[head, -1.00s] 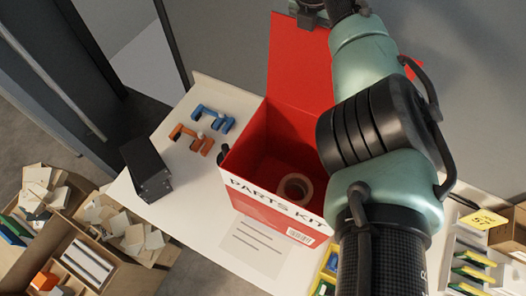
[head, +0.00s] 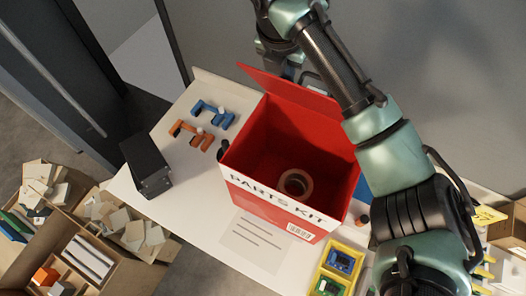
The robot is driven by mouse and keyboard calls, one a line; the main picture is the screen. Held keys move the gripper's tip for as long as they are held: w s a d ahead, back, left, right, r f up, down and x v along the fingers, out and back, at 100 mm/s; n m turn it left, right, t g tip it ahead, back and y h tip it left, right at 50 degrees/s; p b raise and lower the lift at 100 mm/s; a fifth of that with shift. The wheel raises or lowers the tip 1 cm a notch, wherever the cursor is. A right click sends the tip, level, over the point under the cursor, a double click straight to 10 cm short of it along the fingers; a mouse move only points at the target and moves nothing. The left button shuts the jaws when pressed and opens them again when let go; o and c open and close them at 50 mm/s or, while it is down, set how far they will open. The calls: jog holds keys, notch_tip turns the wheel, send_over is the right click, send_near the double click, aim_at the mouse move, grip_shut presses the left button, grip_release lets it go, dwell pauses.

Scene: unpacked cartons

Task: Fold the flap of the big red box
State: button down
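The big red box (head: 262,203) stands on the white table, with "PARTS KIT" lettered along its front rim. Its inside is open to view and holds a tan roll of tape (head: 296,184). The end of my arm, with my gripper (head: 277,48), is at the top, behind the flap. The fingers are hidden or too unclear to tell whether they are open or shut. Contact with the flap cannot be seen clearly.
Left of the box are blue (head: 213,114) and orange (head: 190,135) clamp-like tools and a black block (head: 145,165). A printed sheet (head: 257,241) lies in front. A yellow tray (head: 340,264) is at front right. Cartons (head: 100,222) fill the lower left.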

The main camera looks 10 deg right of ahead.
jog(key=s+a+f+b, duration=0.5)
jog(key=s+f+b, duration=0.3)
jog(key=f, duration=0.4)
notch_tip(320, 180, up, 11)
jog(key=p, duration=0.9)
jog(key=shift+w+a, duration=0.15)
jog(key=shift+f, duration=0.1)
